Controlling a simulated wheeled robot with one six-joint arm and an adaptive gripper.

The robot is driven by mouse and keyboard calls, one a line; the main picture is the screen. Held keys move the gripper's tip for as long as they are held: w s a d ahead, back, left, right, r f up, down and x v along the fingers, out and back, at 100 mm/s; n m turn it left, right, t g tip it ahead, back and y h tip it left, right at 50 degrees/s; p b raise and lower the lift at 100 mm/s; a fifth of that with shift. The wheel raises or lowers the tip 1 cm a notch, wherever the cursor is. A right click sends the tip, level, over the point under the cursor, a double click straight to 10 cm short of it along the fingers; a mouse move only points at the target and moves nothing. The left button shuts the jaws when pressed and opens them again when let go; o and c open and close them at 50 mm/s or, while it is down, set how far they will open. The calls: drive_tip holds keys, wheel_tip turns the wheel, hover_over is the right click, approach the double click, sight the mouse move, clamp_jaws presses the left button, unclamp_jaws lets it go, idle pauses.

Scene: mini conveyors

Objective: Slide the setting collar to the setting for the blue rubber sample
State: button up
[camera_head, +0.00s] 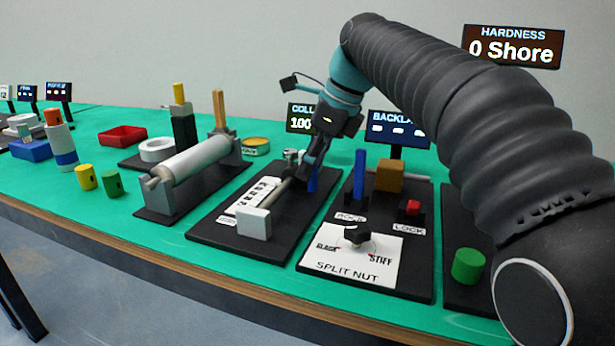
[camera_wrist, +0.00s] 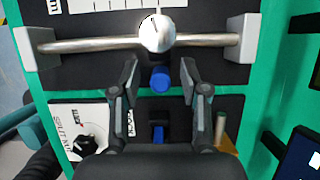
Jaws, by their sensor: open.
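The setting collar appears to be the round silver piece (camera_wrist: 157,33) on a metal rod (camera_wrist: 205,40) between two grey end blocks, by a white scale strip (camera_head: 255,195). A blue upright cylinder (camera_wrist: 160,79) stands beside the rod; it also shows in the head view (camera_head: 313,180). My gripper (camera_wrist: 159,70) is open, its fingers on either side of the blue cylinder and apart from it. In the head view my gripper (camera_head: 308,168) hides part of the rod's far end. A display (camera_head: 302,117) behind it is partly covered and reads "COLL" and "100". I cannot identify a blue rubber sample.
Right of the rod is a panel with a split nut dial (camera_head: 352,240), a blue post (camera_head: 360,175) and a red lock button (camera_head: 413,207). A roller (camera_head: 195,160) stands left. Small cylinders (camera_head: 86,177) stand on the green bench.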

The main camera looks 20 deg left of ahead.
drive_tip(key=shift+x, duration=1.15)
clamp_jaws()
drive_tip(key=shift+s, duration=0.1)
